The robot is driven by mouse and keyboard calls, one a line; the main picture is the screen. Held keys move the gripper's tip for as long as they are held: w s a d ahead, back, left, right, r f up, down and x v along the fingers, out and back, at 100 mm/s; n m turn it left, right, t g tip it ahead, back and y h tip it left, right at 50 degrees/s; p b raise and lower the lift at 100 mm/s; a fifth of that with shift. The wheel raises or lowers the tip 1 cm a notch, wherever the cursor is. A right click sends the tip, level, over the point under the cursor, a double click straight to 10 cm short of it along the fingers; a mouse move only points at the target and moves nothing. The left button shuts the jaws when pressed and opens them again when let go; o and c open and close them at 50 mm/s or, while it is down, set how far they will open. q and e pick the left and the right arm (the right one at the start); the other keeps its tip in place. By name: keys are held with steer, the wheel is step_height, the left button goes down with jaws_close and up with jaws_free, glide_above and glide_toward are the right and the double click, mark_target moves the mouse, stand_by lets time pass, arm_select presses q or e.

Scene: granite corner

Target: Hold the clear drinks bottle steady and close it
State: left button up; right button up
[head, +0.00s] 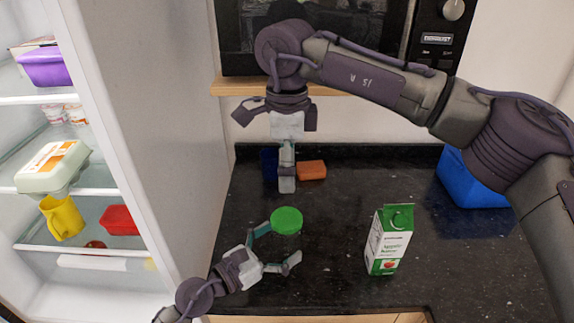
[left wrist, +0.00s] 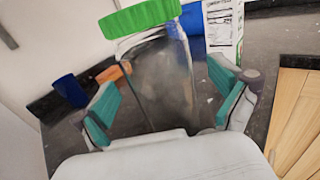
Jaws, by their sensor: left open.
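The clear drinks bottle (left wrist: 160,80) stands between the spread fingers of my left gripper in the left wrist view. A green lid (head: 286,220) sits at its top; it also shows in the left wrist view (left wrist: 140,17). I cannot tell whether the lid is screwed tight. In the head view the clear body hardly shows below the lid. My left gripper (head: 275,248) is open, one finger on each side of the bottle, with no clear grip on it. My right gripper (head: 287,170) points down behind the bottle, apart from the lid. Its fingers show edge-on.
A green and white carton (head: 388,240) stands right of the bottle. A blue crate (head: 468,180) is at the back right. An orange block (head: 312,170) and a dark blue cup (head: 268,165) are near the back wall. The open fridge (head: 150,130) bounds the left.

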arm_select(q)
steer(key=v, duration=1)
steer(key=shift+a, duration=0.15)
steer(key=shift+s, duration=0.15)
